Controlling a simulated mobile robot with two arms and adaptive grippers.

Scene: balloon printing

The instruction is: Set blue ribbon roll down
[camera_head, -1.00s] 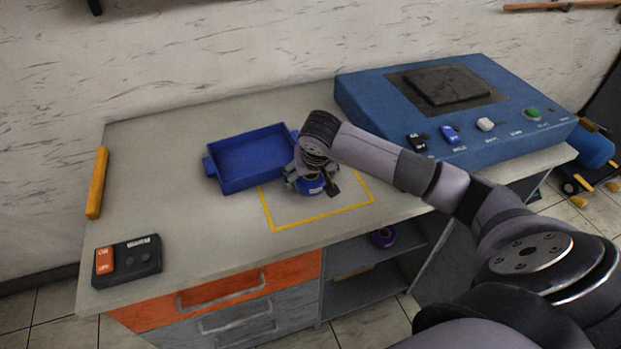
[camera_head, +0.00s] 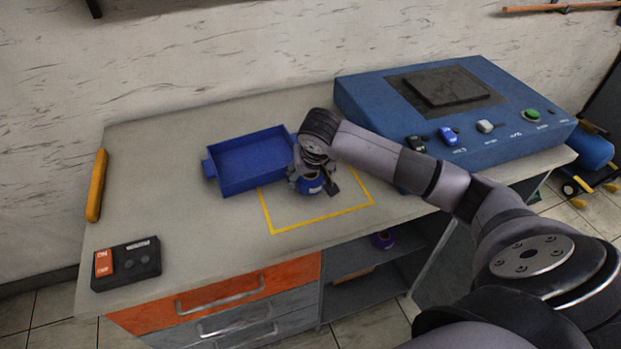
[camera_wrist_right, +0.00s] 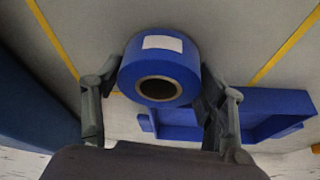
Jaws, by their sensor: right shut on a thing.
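The blue ribbon roll (camera_wrist_right: 160,60) shows in the right wrist view between the fingers of my right gripper (camera_wrist_right: 158,95), with a white label on its side. In the head view the roll (camera_head: 312,184) is mostly hidden under the gripper (camera_head: 312,176), which is shut on it. The roll is at or just above the table, within the yellow outlined square (camera_head: 320,221); I cannot tell whether it touches the surface. My left gripper is not in view.
A blue tray (camera_head: 226,189) stands just left of my right gripper. A blue machine (camera_head: 470,155) with buttons is at the right. A black box with an orange switch (camera_head: 126,263) sits at the front left. The left tabletop is mostly clear.

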